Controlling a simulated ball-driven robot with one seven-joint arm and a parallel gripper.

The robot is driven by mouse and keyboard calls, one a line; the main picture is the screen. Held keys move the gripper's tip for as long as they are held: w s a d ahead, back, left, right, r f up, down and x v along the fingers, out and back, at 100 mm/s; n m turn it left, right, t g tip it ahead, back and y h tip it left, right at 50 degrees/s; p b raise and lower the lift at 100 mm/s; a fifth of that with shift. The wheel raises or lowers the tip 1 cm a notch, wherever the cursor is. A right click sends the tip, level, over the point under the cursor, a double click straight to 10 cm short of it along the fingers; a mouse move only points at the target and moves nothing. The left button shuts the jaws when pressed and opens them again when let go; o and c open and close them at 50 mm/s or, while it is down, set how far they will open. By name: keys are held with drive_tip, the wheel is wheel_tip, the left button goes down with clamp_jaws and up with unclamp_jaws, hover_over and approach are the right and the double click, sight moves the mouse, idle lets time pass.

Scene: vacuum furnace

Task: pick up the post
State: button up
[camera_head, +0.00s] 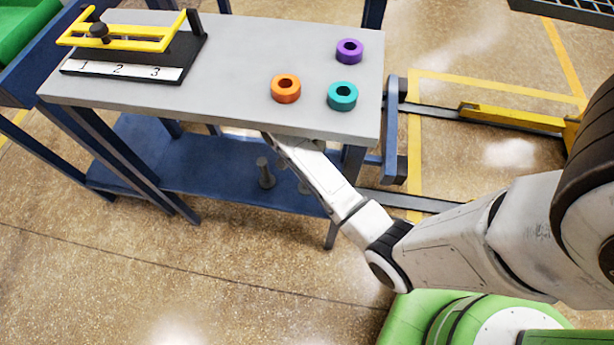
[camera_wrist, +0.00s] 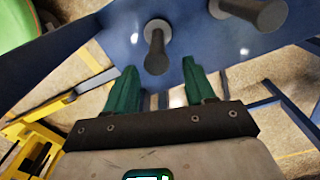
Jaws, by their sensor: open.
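Two dark grey posts stand on the blue lower shelf (camera_head: 225,180) under the table top. In the head view one post (camera_head: 265,175) shows in full, and the other (camera_head: 304,187) is mostly hidden behind my arm. In the wrist view one post (camera_wrist: 156,48) lies ahead of the gap between my fingers, and the second post (camera_wrist: 255,12) is beyond the right finger, cut by the top edge. My gripper (camera_wrist: 160,80) has two green fingers, spread apart and empty. In the head view its fingers are hidden beneath the table top. I cannot tell which post is meant.
The grey table top (camera_head: 230,60) overhangs my arm. It carries an orange ring (camera_head: 286,96), a teal ring (camera_head: 342,104), a purple ring (camera_head: 349,57) and a black board (camera_head: 125,66) with a yellow frame, numbered 1, 2, 3. Blue table legs (camera_head: 130,160) border the shelf.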

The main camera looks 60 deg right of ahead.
drive_tip(key=f+b, duration=0.1)
drive_tip(key=f, duration=0.5)
drive_tip(key=shift+s+a+f+b, duration=0.1)
drive_tip(key=shift+s+f+b, duration=0.1)
drive_tip(key=shift+f+b, duration=0.2)
clamp_jaws()
idle(1.1)
